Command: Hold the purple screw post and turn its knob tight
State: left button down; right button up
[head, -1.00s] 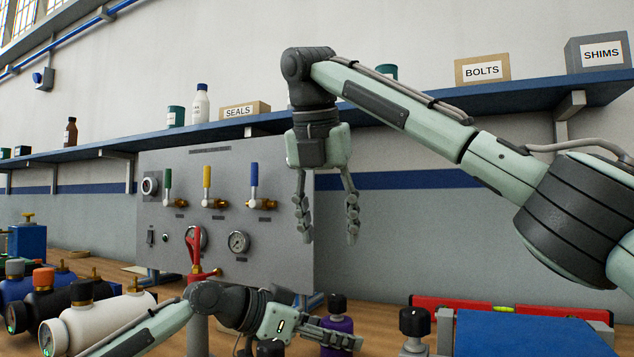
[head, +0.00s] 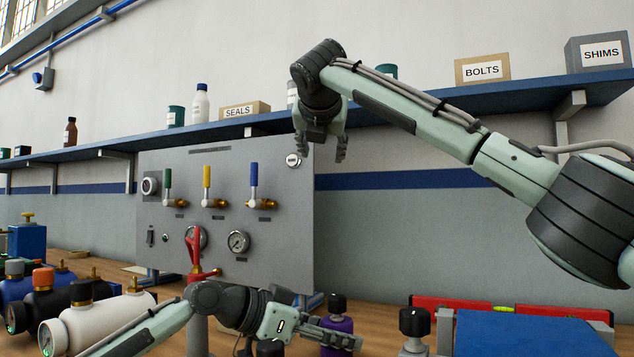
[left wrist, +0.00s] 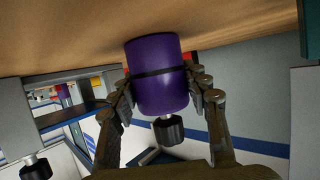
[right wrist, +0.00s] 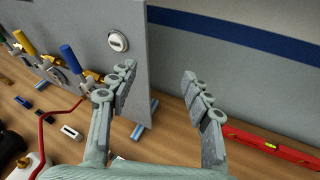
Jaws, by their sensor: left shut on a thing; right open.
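The purple screw post (head: 338,325) stands on the bench at the bottom of the head view, partly hidden by my left gripper (head: 342,338). Its black knob (head: 337,303) sits on top. In the left wrist view, the purple post (left wrist: 160,85) is between the two fingers, which close on its sides, and the black knob (left wrist: 168,130) sticks out clear of them. My right gripper (head: 321,150) is open and empty, high above the bench near the panel's upper right corner and well apart from the knob. In the right wrist view its fingers (right wrist: 158,78) are spread with nothing between them.
A grey panel (head: 225,245) with valves and gauges stands behind. Another black-knobbed post (head: 414,325) and a blue block (head: 530,335) are to the right, with a red level (head: 510,308) behind. A wall shelf (head: 450,104) runs behind my right arm. Several cylindrical valve bodies (head: 95,325) lie left.

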notch_tip(320, 180, up, 7)
jog(key=w+a+n+t+y, duration=0.1)
jog(key=t, duration=0.2)
jog(key=shift+n+t, duration=0.3)
jog(key=shift+n, duration=0.1)
jog(key=shift+r, duration=0.1)
jog(key=shift+w, duration=0.1)
